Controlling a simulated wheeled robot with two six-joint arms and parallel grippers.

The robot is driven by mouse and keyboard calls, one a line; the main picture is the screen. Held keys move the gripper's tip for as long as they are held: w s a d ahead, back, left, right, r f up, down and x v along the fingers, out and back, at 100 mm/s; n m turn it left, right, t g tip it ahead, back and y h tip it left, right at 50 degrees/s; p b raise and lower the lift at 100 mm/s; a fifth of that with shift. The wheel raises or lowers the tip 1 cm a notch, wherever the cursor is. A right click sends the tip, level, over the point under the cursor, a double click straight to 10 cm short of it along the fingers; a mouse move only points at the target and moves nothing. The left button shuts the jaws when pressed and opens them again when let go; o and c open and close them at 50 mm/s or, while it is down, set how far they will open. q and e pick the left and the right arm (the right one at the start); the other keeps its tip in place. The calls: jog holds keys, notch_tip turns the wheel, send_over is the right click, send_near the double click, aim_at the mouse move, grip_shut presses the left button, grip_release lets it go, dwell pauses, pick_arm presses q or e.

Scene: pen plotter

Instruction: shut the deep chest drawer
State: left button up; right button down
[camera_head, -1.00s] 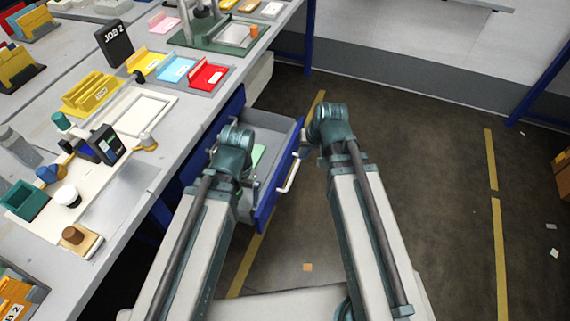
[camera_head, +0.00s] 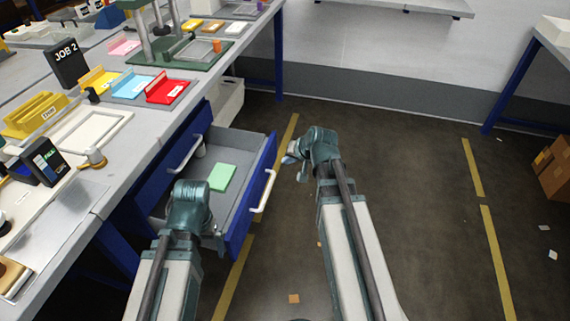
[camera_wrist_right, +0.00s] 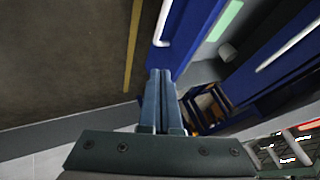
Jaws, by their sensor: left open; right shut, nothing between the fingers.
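The deep drawer (camera_head: 239,218) stands pulled out from under the workbench, with a blue front and a white handle (camera_head: 264,190). A green pad (camera_head: 222,177) and a small white cylinder (camera_head: 201,150) lie inside it. My right gripper (camera_head: 288,159) is just outside the drawer front, past the handle. In the right wrist view the right gripper (camera_wrist_right: 158,74) is shut and empty; its tips overlap the blue front (camera_wrist_right: 186,45), and contact is unclear. My left arm's wrist is over the near end of the drawer; its gripper (camera_head: 213,238) is open, mostly hidden by the wrist.
A second blue drawer front with a handle (camera_head: 185,153) is under the bench. The bench top (camera_head: 85,205) carries coloured trays and a JOB 2 sign (camera_head: 66,62).

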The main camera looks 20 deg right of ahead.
aim_at(264, 165)
jog(key=w+a+f+b, duration=0.1)
jog(key=w+f, duration=0.1)
jog(key=w+a+f+b, duration=0.1)
jog(key=b, duration=0.1)
jog(key=w+a+f+b, duration=0.1)
jog(key=w+f, duration=0.1)
jog(key=shift+w+a+f+b, duration=0.25)
jog(key=shift+w+f+b, duration=0.05)
jog(key=shift+w+f, duration=0.05)
jog(key=shift+w+a, duration=0.35)
jog(key=shift+a, duration=0.2)
jog(key=shift+a, duration=0.1)
jog(key=w+a, duration=0.6)
jog(key=a, duration=0.3)
jog(key=w+a, duration=0.7)
jog(key=a, duration=0.3)
jog(key=shift+s, duration=0.1)
